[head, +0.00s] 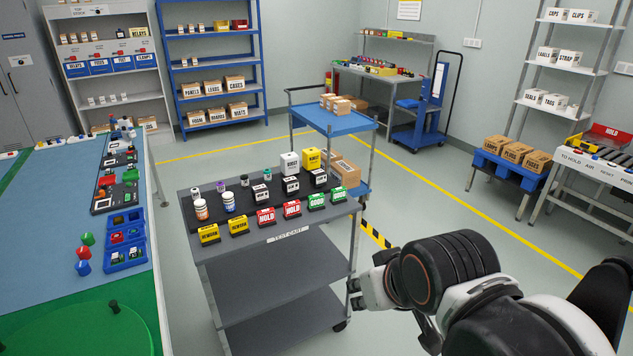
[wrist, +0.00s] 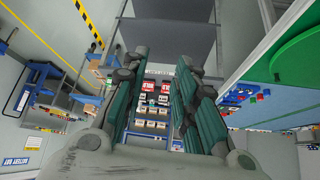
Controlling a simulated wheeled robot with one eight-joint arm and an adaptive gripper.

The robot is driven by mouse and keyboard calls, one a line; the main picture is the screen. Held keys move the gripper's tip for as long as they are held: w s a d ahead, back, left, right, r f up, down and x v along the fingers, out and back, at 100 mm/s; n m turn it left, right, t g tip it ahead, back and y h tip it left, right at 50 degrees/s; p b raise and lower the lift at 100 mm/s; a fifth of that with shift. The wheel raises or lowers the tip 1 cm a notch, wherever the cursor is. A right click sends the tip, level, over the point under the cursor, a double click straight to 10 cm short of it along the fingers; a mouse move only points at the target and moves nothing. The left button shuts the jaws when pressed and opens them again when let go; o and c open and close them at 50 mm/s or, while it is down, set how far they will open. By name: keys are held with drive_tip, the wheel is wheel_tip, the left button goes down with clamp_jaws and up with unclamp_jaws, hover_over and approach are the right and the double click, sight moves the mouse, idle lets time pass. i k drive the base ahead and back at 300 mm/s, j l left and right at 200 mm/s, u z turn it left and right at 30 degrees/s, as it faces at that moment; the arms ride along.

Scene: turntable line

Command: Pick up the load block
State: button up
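The grey test cart (head: 195,187) carries several small labelled blocks and jars on its top. Two larger cubes, one white (head: 289,164) and one yellow (head: 311,159), stand at its back; their labels are too small to read surely, so I cannot tell which block is the load block. My gripper (head: 357,294) is right of the cart, below its top, apart from the blocks. In the wrist view its two dark green fingers (wrist: 162,62) are spread with nothing held between them. The cart top's labelled edge (wrist: 160,72) and blocks show beyond them.
Yellow rework, red hold and green good blocks line the cart's front edge. A blue-topped trolley (head: 335,122) with boxes stands behind the cart. A blue workbench (head: 50,215) with trays and a green turntable (head: 85,330) is at left.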

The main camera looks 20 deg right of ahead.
sight(290, 187)
drive_tip(key=i+l+u, duration=0.1)
drive_tip(key=i, duration=0.4)
drive_tip(key=i+l+u, duration=0.1)
drive_tip(key=i+l, duration=0.2)
drive_tip(key=i, duration=0.15)
drive_tip(key=i+l+u, duration=0.1)
drive_tip(key=i+l, duration=0.15)
drive_tip(key=i, duration=0.25)
drive_tip(key=i+l+u, duration=0.15)
drive_tip(key=i+l, duration=0.15)
drive_tip(key=i, duration=0.15)
